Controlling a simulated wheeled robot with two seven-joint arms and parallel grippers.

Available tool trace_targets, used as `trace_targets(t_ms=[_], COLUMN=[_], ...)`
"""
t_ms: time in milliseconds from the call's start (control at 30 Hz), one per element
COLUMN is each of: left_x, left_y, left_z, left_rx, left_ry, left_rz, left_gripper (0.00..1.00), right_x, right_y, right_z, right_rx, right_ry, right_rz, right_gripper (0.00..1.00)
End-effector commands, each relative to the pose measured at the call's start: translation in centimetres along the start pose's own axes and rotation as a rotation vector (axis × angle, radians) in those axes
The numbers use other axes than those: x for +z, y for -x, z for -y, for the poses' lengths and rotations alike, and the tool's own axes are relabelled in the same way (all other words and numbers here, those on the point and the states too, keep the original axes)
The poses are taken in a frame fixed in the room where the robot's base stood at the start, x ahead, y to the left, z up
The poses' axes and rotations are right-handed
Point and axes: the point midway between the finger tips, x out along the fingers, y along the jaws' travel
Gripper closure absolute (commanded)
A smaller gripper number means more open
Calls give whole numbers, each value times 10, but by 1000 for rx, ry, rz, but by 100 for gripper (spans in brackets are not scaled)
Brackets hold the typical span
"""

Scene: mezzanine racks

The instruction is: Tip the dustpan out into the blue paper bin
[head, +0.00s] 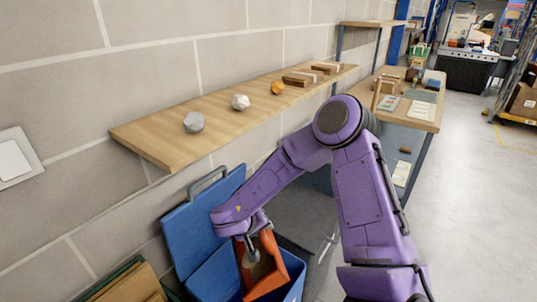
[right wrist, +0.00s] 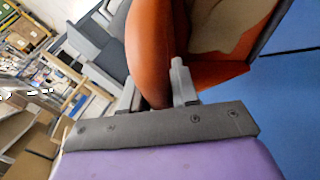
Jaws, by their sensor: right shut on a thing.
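The orange dustpan (head: 274,281) is in the grip of my right gripper (head: 250,252), at the mouth of the blue paper bin (head: 298,283). The pan is tilted, and a brownish patch shows inside it; I cannot tell if this is load or bare floor. The bin's blue lid (head: 190,227) stands open against the wall. In the right wrist view the dustpan (right wrist: 148,45) lies between the grey fingers (right wrist: 155,88), with a beige area inside its rim. Blue (right wrist: 290,95) fills the right side of that view. The bin's inside is mostly hidden. My left gripper is out of view.
A wooden wall shelf (head: 150,140) above the bin holds crumpled balls, including a grey one (head: 194,122), and wooden blocks (head: 302,78). A box with cardboard (head: 130,285) stands left of the bin. A wooden table (head: 425,115) stands behind my arm.

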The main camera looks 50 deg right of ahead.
Motion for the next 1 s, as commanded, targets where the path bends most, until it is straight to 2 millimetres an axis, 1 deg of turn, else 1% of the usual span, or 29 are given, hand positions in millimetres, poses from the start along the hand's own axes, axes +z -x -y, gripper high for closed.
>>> trace_targets(t_ms=[33,867,900,933,1000], left_x=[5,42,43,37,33], left_y=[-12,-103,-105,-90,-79], left_z=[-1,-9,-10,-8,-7], left_rx=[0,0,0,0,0], left_ry=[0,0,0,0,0], left_rz=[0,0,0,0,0], left_gripper=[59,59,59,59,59], right_x=[0,-12,-12,-16,-16], right_y=[-3,27,30,38,40], right_z=[6,59,61,59,65], right_rx=[30,532,558,586,641], right_ry=[12,221,231,246,271], right_rz=[-5,-4,-4,-2,-2], right_gripper=[100,100,100,100,100])
